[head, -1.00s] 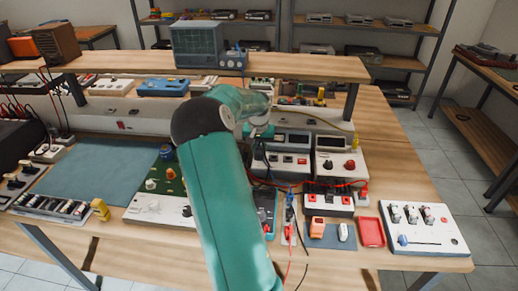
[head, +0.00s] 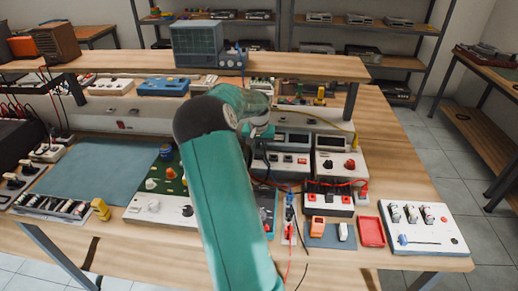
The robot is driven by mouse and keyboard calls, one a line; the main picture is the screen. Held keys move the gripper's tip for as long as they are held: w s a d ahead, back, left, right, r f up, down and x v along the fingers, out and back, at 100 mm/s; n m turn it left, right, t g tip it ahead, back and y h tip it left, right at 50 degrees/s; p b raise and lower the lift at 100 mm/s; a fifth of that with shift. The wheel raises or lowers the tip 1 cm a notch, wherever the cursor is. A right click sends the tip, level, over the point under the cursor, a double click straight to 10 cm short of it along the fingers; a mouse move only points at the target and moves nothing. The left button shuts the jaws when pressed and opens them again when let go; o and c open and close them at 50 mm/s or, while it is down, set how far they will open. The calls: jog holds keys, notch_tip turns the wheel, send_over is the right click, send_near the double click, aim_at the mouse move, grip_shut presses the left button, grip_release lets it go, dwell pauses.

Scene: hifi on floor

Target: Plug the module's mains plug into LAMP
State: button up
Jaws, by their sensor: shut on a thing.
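My gripper (head: 262,131) is at the far end of my teal arm, above the instruments in the middle of the bench. It is shut on a dark thing, taken to be the mains plug, but its fingertips are mostly hidden by my arm. A dark cord seems to hang below it. A white instrument module with two displays (head: 290,160) stands just right of and below the gripper. No LAMP label can be read, so I cannot tell which outlet it is. Contact between the plug and any outlet cannot be made out.
A black-and-white terminal box (head: 328,199) with red parts, a red tray (head: 371,232) and a white lever panel (head: 424,228) lie at the front right. A blue-grey mat (head: 98,171) is clear at left. A raised shelf (head: 300,67) crosses behind. Red and yellow leads lie nearby.

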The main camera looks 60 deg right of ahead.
jog(key=o, duration=1)
jog(key=shift+s+a+r, duration=0.15)
jog(key=shift+a+r, duration=0.1)
jog(key=shift+r, duration=2.9)
jog(key=shift+s+a+r, duration=0.1)
jog(key=shift+a+r, duration=0.15)
jog(key=shift+r, duration=2.85)
jog(key=shift+s+a+r, duration=0.15)
jog(key=shift+a+r, duration=0.1)
jog(key=shift+r, duration=2.9)
